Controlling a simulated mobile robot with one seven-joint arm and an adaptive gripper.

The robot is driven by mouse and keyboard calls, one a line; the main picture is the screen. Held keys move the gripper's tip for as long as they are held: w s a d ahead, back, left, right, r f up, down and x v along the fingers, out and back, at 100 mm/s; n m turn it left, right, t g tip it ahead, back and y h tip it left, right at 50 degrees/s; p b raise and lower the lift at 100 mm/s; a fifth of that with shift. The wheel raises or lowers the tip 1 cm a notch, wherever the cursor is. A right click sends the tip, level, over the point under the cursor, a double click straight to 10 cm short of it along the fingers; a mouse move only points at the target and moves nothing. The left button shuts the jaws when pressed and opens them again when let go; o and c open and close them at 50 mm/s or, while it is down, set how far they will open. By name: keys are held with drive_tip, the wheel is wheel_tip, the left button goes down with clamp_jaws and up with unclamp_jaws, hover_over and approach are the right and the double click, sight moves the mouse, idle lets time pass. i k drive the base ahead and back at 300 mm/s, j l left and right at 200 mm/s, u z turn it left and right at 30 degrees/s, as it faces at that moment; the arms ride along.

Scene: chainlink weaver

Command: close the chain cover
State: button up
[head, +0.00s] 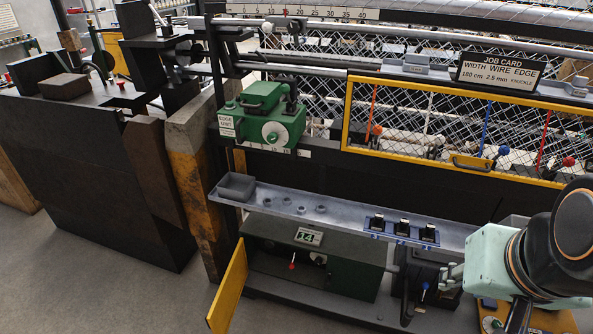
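A yellow panel (229,288), which looks like the chain cover, stands swung open at the lower left. It is upright and seen at a steep angle, at the left end of a dark green housing (356,284). The housing front is open, with a dark inside and a small red-knobbed lever (292,266) in it. My gripper (451,276) is at the lower right, at the end of my pale green arm. It is well to the right of the panel and touches neither panel nor housing. Its fingers are small and partly hidden, so their opening is unclear.
A long grey tray (340,218) runs above the housing, with a blue holder (402,231) of black blocks on it. A green edge unit (265,115) and a yellow-framed mesh guard (345,120) are above. A blue-knobbed lever (425,286) stands near my gripper. Floor at lower left is clear.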

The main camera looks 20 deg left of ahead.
sight(219, 318)
drive_tip(key=j, duration=3.1)
drive_tip(key=i+j, duration=0.4)
drive_tip(key=i+j+u, duration=0.15)
drive_tip(key=j, duration=0.2)
drive_tip(key=j+u, duration=0.1)
drive_tip(key=j, duration=0.25)
drive_tip(key=k+l+z, duration=0.2)
drive_tip(key=l, duration=0.25)
drive_tip(key=i, duration=0.1)
